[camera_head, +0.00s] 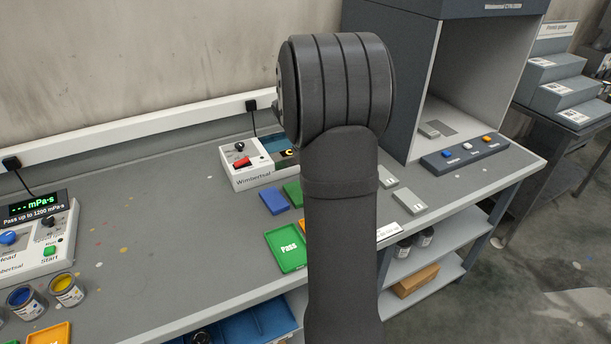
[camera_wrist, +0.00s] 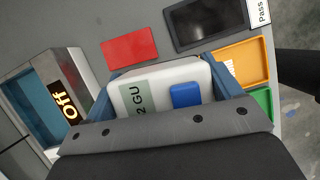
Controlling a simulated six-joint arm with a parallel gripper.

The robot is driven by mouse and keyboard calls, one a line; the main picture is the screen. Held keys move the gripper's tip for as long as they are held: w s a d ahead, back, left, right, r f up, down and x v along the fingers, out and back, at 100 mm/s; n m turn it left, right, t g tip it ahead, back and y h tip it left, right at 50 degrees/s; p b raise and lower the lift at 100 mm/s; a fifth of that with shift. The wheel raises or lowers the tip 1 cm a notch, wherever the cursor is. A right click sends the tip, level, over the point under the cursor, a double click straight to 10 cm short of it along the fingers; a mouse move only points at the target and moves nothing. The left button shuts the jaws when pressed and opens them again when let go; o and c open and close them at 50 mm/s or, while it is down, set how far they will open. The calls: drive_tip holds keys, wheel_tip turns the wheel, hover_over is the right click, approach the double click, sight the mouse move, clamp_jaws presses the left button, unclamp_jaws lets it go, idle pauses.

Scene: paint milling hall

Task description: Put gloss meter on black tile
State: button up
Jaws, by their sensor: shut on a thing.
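The gloss meter (camera_wrist: 158,92) is a white body with a grey-green display reading "2 GU" and a blue button. In the wrist view it sits between the blue-grey fingers of my gripper (camera_wrist: 163,76), which is shut on it. The black tile (camera_wrist: 210,22) is a dark slab on the grey bench, above and right of the meter in the wrist view. The meter appears apart from the tile; its height over the bench is unclear. In the head view my arm hides the gripper, meter and black tile.
A red tile (camera_wrist: 129,48) lies left of the black one. Orange (camera_wrist: 243,62) and green (camera_head: 287,250) trays are close by. Blue (camera_head: 274,201) and green (camera_head: 293,192) tiles lie near a white instrument (camera_head: 258,172). The bench's left middle (camera_head: 170,240) is clear.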

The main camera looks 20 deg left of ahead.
drive_tip(key=s+d+r+n, duration=0.1)
drive_tip(key=s+d+r, duration=0.15)
drive_tip(key=d, duration=0.85)
drive_tip(key=s+d+r, duration=0.2)
drive_tip(key=s+d, duration=0.2)
drive_tip(key=d, duration=0.6)
drive_tip(key=w+a+f, duration=0.1)
drive_tip(key=a+f, duration=0.1)
drive_tip(key=a, duration=0.1)
drive_tip(key=w+a+f, duration=0.1)
drive_tip(key=a+f, duration=0.2)
drive_tip(key=w+a+f, duration=0.2)
drive_tip(key=a, duration=0.2)
drive_tip(key=shift+w+f, duration=0.1)
drive_tip(key=shift+f, duration=0.05)
drive_tip(key=shift+a+f, duration=0.1)
drive_tip(key=shift+f, duration=1.9)
drive_tip(key=shift+f, duration=0.2)
drive_tip(key=o, duration=1.3)
